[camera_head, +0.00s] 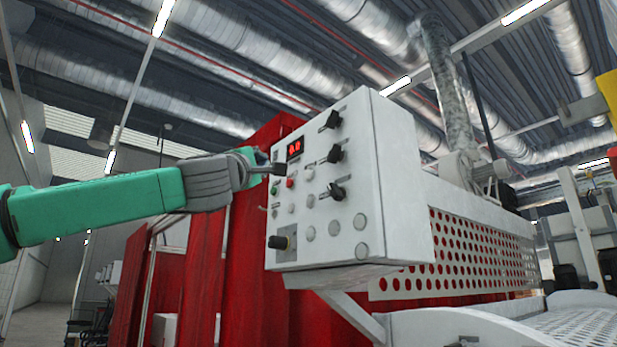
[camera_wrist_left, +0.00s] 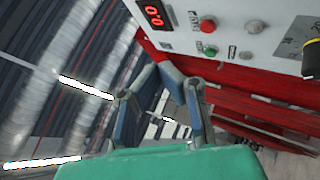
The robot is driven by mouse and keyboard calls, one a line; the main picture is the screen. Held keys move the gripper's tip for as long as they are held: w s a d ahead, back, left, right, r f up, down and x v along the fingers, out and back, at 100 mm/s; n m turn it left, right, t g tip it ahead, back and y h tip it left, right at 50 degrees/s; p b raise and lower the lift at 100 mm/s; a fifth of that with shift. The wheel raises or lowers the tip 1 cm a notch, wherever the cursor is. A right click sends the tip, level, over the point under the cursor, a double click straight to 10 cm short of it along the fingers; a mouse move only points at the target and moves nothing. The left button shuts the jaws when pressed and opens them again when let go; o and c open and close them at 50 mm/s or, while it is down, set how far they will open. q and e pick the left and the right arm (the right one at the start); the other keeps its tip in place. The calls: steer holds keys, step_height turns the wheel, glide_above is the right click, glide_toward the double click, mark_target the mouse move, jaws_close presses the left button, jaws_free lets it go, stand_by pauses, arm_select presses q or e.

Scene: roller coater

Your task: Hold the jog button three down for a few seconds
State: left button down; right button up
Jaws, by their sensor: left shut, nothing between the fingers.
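A white control panel box (camera_head: 355,140) carries a red digital display (camera_head: 294,148), a red button (camera_head: 290,183), a green button (camera_head: 275,190) and several pale round buttons (camera_head: 334,228). The labels are too small to read, so I cannot tell which is jog button three. My left gripper (camera_head: 275,168) is shut and empty at the panel's upper left edge, just below the display. In the left wrist view the fingers (camera_wrist_left: 172,74) point toward the panel's edge, with the display (camera_wrist_left: 154,15), red button (camera_wrist_left: 208,25) and green button (camera_wrist_left: 210,50) to the right. Contact cannot be told.
Black rotary knobs (camera_head: 335,154) stick out along the panel's right side, and a black knob (camera_head: 278,242) sits at its lower left. A perforated guard (camera_head: 480,250) extends right.

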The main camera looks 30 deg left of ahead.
mark_target(308, 175)
arm_select(q)
steer(key=w+d+p, duration=0.3)
steer(key=w, duration=0.5)
steer(key=shift+d, duration=0.15)
steer(key=shift+w, duration=0.1)
steer(key=shift+w+d, duration=0.1)
stand_by(1.4)
steer(key=shift+w+d+r, duration=0.1)
steer(key=shift+w+d, duration=0.1)
